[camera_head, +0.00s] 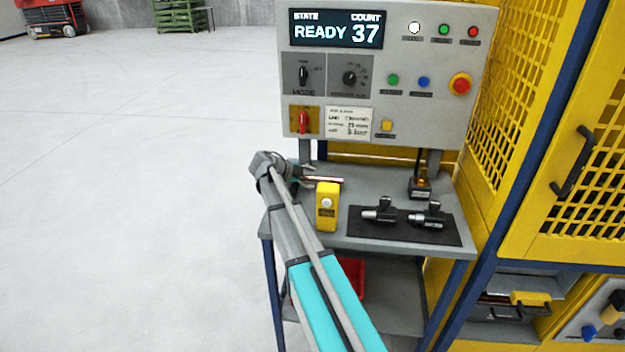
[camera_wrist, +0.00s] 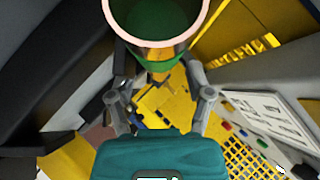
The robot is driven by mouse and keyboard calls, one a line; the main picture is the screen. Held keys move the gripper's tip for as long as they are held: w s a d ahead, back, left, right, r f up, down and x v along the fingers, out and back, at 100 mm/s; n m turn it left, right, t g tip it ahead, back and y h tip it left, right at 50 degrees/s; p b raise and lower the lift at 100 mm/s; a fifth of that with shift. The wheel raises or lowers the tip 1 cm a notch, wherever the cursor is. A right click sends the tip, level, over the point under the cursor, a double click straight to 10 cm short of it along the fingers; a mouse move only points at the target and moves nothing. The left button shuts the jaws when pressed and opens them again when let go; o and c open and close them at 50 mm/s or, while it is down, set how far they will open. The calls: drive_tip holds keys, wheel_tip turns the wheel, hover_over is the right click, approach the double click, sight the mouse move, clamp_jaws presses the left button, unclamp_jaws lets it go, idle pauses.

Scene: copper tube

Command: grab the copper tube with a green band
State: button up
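A copper tube with a green band (camera_wrist: 157,54) is close to the camera at the top of the wrist view, its open copper-rimmed end facing me. The inside of its mouth looks dark green. The two fingers of my gripper (camera_wrist: 158,68) reach up on either side of the tube and appear to press on it at the band; the exact contact is partly hidden. In the head view my gripper (camera_head: 308,177) is above the left back of the grey bench, with a thin copper-coloured length of tube (camera_head: 325,179) between its fingers.
Two dark clamp-like tools lie on a black mat (camera_head: 390,239). A control panel (camera_head: 387,75) reading READY 37 rises behind. A yellow mesh cage (camera_head: 518,95) bounds the right; open floor lies left.

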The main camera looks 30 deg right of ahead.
clamp_jaws()
drive_tip(key=shift+r, duration=0.15)
drive_tip(key=shift+r+p, duration=0.95)
drive_tip(key=shift+p, duration=0.2)
drive_tip(key=s+r+p, duration=1)
drive_tip(key=s, duration=0.4)
drive_tip(key=shift+a+r+p, duration=0.4)
drive_tip(key=shift+r, duration=0.1)
